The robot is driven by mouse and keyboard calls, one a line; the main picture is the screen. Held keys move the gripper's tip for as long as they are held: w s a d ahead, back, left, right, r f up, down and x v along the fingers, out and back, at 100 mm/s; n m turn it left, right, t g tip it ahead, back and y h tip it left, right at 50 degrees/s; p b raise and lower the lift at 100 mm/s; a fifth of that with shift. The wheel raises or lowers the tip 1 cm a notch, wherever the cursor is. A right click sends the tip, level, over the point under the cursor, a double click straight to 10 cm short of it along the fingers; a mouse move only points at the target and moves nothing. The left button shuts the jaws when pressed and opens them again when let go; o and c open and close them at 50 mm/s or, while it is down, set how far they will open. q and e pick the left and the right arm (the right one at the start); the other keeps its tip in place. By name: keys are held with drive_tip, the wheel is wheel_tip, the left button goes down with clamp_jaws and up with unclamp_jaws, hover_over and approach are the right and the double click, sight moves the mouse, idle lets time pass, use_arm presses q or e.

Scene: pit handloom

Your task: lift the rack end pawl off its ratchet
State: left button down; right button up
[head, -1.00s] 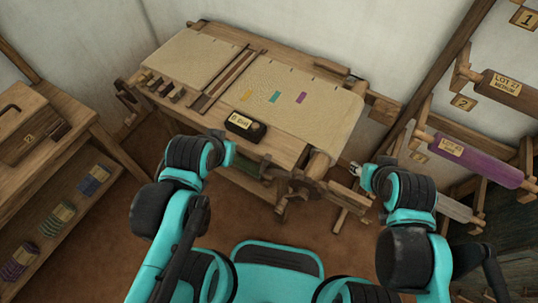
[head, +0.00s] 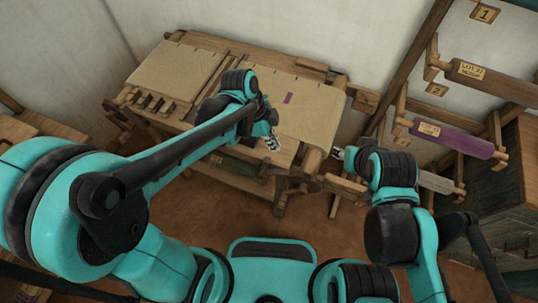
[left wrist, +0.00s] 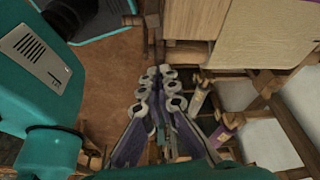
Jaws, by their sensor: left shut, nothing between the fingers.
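The wooden handloom (head: 262,60) stands ahead, with pale cloth (head: 315,108) stretched over its top. Wooden wheel-like or lever parts (head: 300,180) sit at its front right corner. They are too small for me to make out the pawl and its ratchet. My left gripper (head: 272,143) is over the loom's front edge, left of and above those parts. In the left wrist view it (left wrist: 161,82) is shut and empty, with wooden loom beams beyond it. My right gripper (head: 338,154) is by the loom's right end; its jaws are too small to read.
At right, a wall rack holds a purple roll (head: 455,140) and a brown roll (head: 495,82), both labelled. A dark green cabinet (head: 500,195) stands below them. A wooden bench is at far left. The brown floor in front of the loom is open.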

sight(264, 165)
use_arm(q)
drive_tip(key=shift+d+f+m, duration=0.1)
drive_tip(key=shift+d+m, duration=0.2)
drive_tip(key=shift+m, duration=0.1)
drive_tip(key=shift+f, duration=0.1)
drive_tip(key=b+x, duration=0.4)
drive_tip(key=x, duration=0.7)
drive_tip(key=shift+w+a+r, duration=0.1)
drive_tip(key=shift+a+r, duration=0.1)
drive_tip(key=shift+a, duration=0.5)
drive_tip(key=shift+s+a+r, duration=0.1)
drive_tip(key=shift+a+r, duration=0.1)
drive_tip(key=shift+a, duration=0.55)
drive_tip(key=shift+w+a+r, duration=0.1)
drive_tip(key=shift+a+r, duration=0.1)
drive_tip(key=shift+a, duration=0.5)
